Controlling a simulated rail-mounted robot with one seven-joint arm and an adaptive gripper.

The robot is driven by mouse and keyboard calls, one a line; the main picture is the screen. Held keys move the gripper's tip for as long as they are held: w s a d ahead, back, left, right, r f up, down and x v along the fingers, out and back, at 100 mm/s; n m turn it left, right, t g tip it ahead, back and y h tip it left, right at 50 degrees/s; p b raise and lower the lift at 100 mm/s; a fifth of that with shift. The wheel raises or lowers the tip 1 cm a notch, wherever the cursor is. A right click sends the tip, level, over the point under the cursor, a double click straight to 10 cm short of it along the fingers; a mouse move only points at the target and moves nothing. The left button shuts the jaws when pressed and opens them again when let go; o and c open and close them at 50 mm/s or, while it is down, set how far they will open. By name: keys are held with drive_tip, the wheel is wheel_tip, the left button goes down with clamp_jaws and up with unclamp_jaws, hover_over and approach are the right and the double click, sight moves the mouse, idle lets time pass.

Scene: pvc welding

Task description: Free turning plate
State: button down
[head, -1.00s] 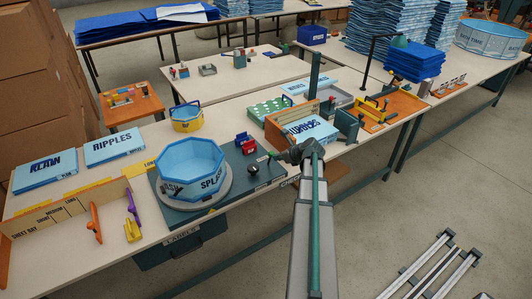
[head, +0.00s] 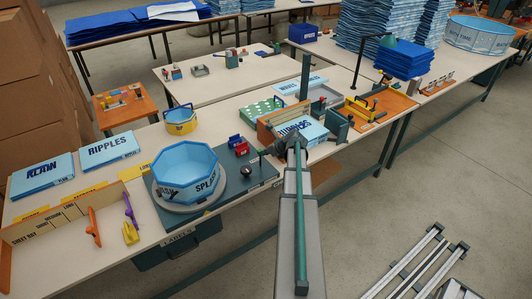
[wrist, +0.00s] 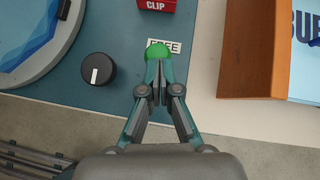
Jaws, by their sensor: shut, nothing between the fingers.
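The turning plate (head: 162,203) is a grey disc under a blue tub (head: 188,172) marked SPLASH, on a dark teal base (head: 262,178). The plate's edge shows at the left of the wrist view (wrist: 75,25). A black knob with a white mark (wrist: 96,69) sits between the plate and my gripper. My gripper (wrist: 157,68) is shut and empty, pointing at a green ball-like top (wrist: 158,50) beside a label reading FREE (wrist: 175,44). The fingertips overlap the green top; I cannot tell whether they touch it. In the head view, my arm largely hides the gripper.
A red CLIP block (wrist: 155,4) lies just beyond the label. An orange-brown wooden holder (wrist: 253,45) stands close right of my gripper. A sorting rack (head: 62,222) and orange and purple tools stand at the table's left. Bare tabletop (wrist: 210,60) separates base and holder.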

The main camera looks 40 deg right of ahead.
idle(0.3)
drive_tip(key=b+v, duration=0.2)
drive_tip(key=v, duration=1.1)
drive_tip(key=shift+d, duration=0.1)
